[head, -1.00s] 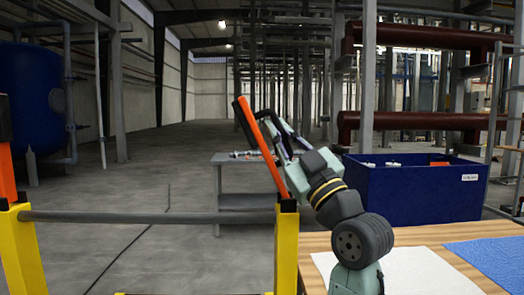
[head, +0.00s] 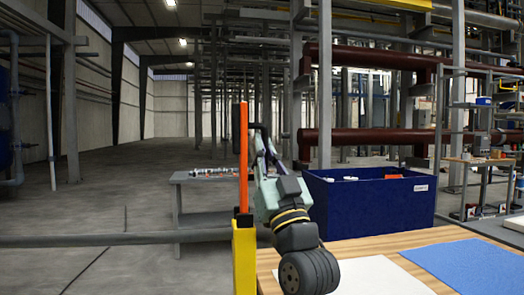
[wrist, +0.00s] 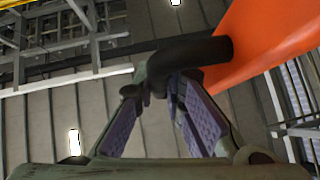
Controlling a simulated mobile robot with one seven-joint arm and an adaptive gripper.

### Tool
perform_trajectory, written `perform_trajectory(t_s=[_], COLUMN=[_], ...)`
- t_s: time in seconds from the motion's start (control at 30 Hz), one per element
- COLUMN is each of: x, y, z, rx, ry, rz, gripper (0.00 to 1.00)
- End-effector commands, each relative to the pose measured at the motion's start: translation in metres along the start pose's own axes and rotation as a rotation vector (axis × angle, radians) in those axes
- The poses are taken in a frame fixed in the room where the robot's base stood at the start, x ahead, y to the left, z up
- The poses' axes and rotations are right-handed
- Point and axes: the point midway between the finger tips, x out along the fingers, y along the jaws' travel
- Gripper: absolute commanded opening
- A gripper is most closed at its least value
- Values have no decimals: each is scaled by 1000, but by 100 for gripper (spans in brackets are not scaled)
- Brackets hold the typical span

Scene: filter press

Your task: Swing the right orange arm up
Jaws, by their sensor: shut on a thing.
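The right orange arm (head: 244,155) stands about upright on top of the yellow post (head: 244,262) in the head view. In the wrist view its orange side (wrist: 265,40) fills the upper right, and a dark curved handle (wrist: 205,50) sticks out from it. My gripper (head: 258,137) is at the upper part of the orange arm, on its right side. In the wrist view my gripper (wrist: 158,85) has its purple-padded fingers closed on the dark handle. The fingers partly hide where they touch the handle.
A grey bar (head: 110,240) runs left from the yellow post. A grey table (head: 190,180) with small items stands behind. At right are a blue bin (head: 370,207) and a wooden bench (head: 400,240) with a white cloth (head: 375,277) and a blue cloth (head: 470,264).

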Motion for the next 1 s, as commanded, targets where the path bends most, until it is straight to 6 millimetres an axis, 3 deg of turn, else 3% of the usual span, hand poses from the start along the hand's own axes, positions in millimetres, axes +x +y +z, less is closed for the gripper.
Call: perform_trajectory(t_s=[0.23, 0.27, 0.4, 0.7, 0.87, 1.0], x=[-2, -2, -2, -3, -21, -50], y=[2, 2, 2, 2, 2, 2], z=[1, 1, 1, 1, 1, 1], rx=[3, 3, 2, 1, 1, 0], ry=[0, 0, 0, 0, -1, -1], rz=[3, 3, 3, 3, 4, 5], gripper=[0, 12, 20, 20, 20, 20])
